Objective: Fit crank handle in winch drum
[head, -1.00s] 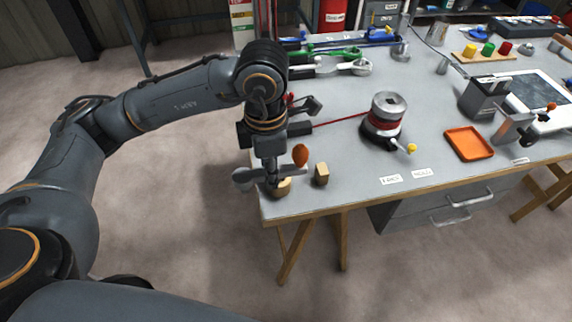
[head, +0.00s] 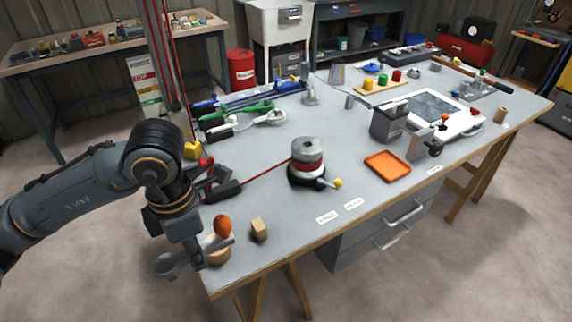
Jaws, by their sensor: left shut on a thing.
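The winch drum (head: 308,158) stands upright near the table's middle, with a grey top, a dark base and red line wound on it. A yellow-tipped lever sticks out of its base. My left gripper (head: 192,255) points down at the table's near left corner, well left of the drum. It is shut on the crank handle, a grey bar with a round end (head: 166,265) and an orange knob (head: 223,226). The handle is just above or touching a round wooden block (head: 217,250); I cannot tell which. The fingertips are partly hidden. My right gripper is not in view.
A small wooden block (head: 259,229) stands right of the knob. A red line (head: 268,172) runs from the drum to dark fittings (head: 225,188) by my left wrist. An orange tray (head: 387,166) and grey box (head: 388,122) lie right of the drum.

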